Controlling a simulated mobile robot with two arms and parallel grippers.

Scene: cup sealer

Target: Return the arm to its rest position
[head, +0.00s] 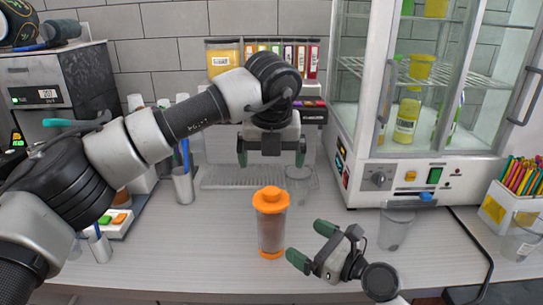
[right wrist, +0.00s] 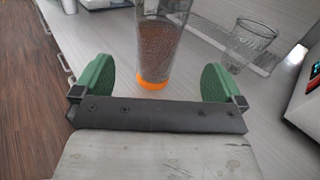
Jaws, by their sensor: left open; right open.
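My left gripper (head: 271,160) is open and empty, pointing down above the counter in front of the drink dispenser, with its arm reaching in from the left. My right gripper (head: 309,243) is open and empty, low over the counter near its front edge. In the right wrist view the right gripper (right wrist: 158,85) has its green fingers spread wide with nothing between the tips. A clear shaker with an orange lid and base (head: 271,228) stands upright left of the right gripper. In the right wrist view the shaker (right wrist: 160,45) stands just beyond the fingers, with brown contents.
A clear cup (head: 299,186) stands by the dispenser's drip tray (head: 250,178). Another cup (head: 395,230) stands before the glass display cabinet (head: 400,178). A straw box (head: 505,210) is at the right. A cup sealer (head: 50,85) is at the left.

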